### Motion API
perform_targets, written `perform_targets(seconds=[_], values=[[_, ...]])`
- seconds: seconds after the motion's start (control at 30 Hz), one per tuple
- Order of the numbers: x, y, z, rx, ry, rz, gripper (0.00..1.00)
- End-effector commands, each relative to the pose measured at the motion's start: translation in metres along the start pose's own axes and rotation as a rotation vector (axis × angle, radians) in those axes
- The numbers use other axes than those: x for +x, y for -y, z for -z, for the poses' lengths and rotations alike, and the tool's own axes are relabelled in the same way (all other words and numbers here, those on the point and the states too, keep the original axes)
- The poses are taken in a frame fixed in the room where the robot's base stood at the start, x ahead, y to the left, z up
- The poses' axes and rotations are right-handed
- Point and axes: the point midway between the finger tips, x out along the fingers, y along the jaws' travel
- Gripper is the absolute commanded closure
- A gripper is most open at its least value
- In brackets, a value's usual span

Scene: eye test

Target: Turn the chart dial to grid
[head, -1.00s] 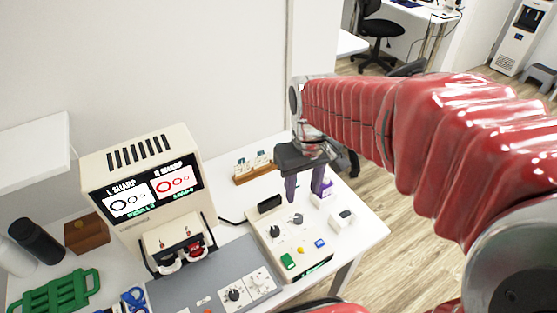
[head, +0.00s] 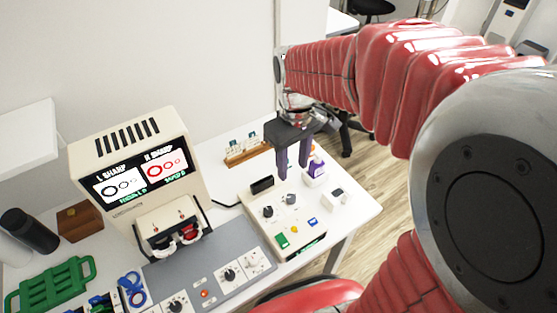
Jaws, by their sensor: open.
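A cream control box (head: 262,226) stands on the white table and carries two dark knobs on top, one at its left (head: 268,211) and one farther back (head: 291,199). Their labels are too small to read, so I cannot tell which is the chart dial. My gripper (head: 293,172) is open and empty, its two dark purple fingers pointing down. It shows just above the back knob in the head view, apart from it; its exact height is unclear.
A cream vision tester (head: 120,150) with a lit screen stands left, with a grey base panel (head: 205,258) bearing more dials. A purple-and-white bottle (head: 315,172) and a small white box (head: 335,198) are right of the gripper. A green rack (head: 50,285) lies front left.

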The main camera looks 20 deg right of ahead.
Motion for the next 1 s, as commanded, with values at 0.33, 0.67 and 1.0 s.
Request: perform_targets(seconds=[0.33,0.67,1.0], values=[[0.051,0.000,-0.001,0.001,0.004,0.002,0.60],[0.101,0.000,-0.001,0.001,0.004,0.002,0.60],[0.127,0.000,0.000,0.001,0.000,0.000,0.60]])
